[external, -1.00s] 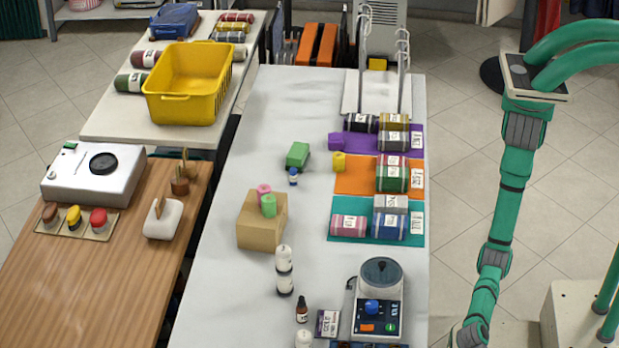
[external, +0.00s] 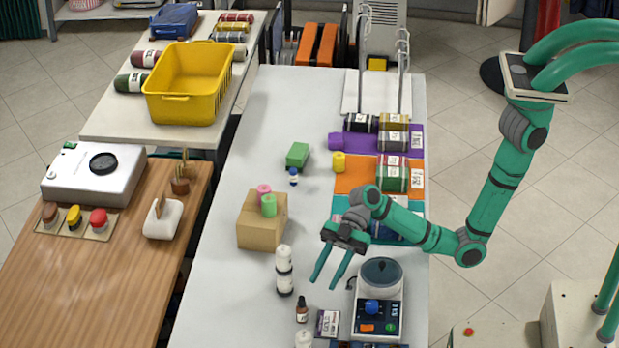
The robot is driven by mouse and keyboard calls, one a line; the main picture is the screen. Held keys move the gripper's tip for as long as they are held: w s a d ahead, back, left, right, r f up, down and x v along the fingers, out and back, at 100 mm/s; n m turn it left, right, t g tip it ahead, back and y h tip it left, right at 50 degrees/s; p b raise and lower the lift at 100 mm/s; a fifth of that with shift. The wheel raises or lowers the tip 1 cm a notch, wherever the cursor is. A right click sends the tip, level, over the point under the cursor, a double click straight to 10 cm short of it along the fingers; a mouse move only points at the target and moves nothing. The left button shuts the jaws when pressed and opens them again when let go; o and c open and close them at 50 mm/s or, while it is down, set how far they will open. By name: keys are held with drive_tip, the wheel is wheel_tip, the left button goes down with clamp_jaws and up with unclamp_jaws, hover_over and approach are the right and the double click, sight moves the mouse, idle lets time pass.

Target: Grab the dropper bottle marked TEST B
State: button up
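A small brown bottle with a dark cap (external: 302,311) stands upright near the front of the long grey-white table; a pale label shows, but its text is too small to read. A small blue-and-white bottle (external: 293,177) stands farther back beside a green block; its marking cannot be read either. I cannot tell which bottle is marked TEST B. My gripper (external: 323,284) is open and empty, its two fingers apart and pointing down toward the front of the table. It is above and slightly right of the brown bottle, touching nothing visible.
White bottles (external: 284,258) stand left of my gripper, and another (external: 304,339) is at the front edge. A cardboard box (external: 262,225) sits behind. The table's left strip is clear.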

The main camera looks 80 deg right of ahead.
sight(302, 297)
drive_tip(key=shift+m+h, duration=0.3)
drive_tip(key=shift+m, duration=0.2)
drive_tip(key=shift+w+a+f, duration=0.75)
drive_tip(key=shift+w+a, duration=0.1)
drive_tip(key=shift+w, duration=0.15)
drive_tip(key=shift+w+a+f, duration=0.7)
drive_tip(key=shift+w+a, duration=0.1)
drive_tip(key=shift+w, duration=0.2)
drive_tip(key=shift+w+a+f, duration=0.75)
drive_tip(key=shift+w+a, duration=0.1)
drive_tip(key=shift+w, duration=0.15)
drive_tip(key=shift+c, duration=0.7)
clamp_jaws()
